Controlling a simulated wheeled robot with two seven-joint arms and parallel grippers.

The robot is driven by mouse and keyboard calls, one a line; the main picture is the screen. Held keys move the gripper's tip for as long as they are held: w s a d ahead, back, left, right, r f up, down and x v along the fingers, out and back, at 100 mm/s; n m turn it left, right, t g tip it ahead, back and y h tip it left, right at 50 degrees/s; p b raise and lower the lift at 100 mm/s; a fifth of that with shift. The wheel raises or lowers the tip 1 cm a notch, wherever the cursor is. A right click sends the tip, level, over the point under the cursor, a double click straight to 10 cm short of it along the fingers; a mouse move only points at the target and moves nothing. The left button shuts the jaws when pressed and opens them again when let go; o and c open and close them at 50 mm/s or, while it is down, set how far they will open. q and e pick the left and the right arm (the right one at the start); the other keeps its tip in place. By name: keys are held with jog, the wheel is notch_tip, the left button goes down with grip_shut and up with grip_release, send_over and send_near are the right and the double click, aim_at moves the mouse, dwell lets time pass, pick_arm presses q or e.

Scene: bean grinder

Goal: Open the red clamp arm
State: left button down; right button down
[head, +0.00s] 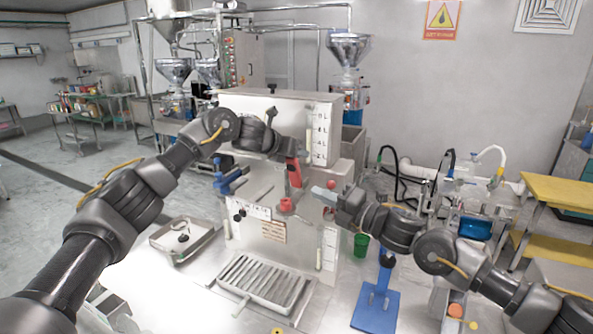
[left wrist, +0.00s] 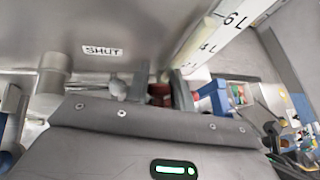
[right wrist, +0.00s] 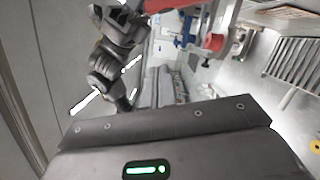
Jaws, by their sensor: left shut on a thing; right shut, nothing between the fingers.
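The red clamp arm (head: 294,173) stands upright on the front of the steel machine in the head view, above a red round part (head: 287,204). My left gripper (head: 293,156) is at the top of the red clamp arm. In the left wrist view, red (left wrist: 158,94) shows between its two fingers, shut on it. My right gripper (head: 323,194) is shut and empty, to the right of the red clamp arm and apart from it. The right wrist view shows a red bar (right wrist: 172,5) and the red round part (right wrist: 214,42) beyond its fingers (right wrist: 160,85).
The steel machine (head: 265,105) fills the middle. A blue clamp (head: 228,180) is on its left side. A slotted tray (head: 262,280) lies in front. A blue stand (head: 376,308) and a green cup (head: 361,244) are at the right. A shallow pan (head: 165,238) is at the left.

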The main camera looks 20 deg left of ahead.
aim_at(296, 169)
pick_arm(q)
jog(key=shift+f, duration=0.3)
jog(key=shift+a, duration=0.1)
pick_arm(e)
jog(key=shift+w+a+r, duration=0.4)
jog(key=shift+w+a, duration=0.85)
jog(key=shift+a, duration=0.2)
jog(key=shift+w+a+r, duration=0.35)
jog(key=shift+w+a, duration=0.85)
jog(key=shift+a, duration=0.2)
jog(key=shift+w+a+r, duration=0.4)
jog(key=shift+w+a, duration=0.85)
jog(key=shift+a, duration=0.2)
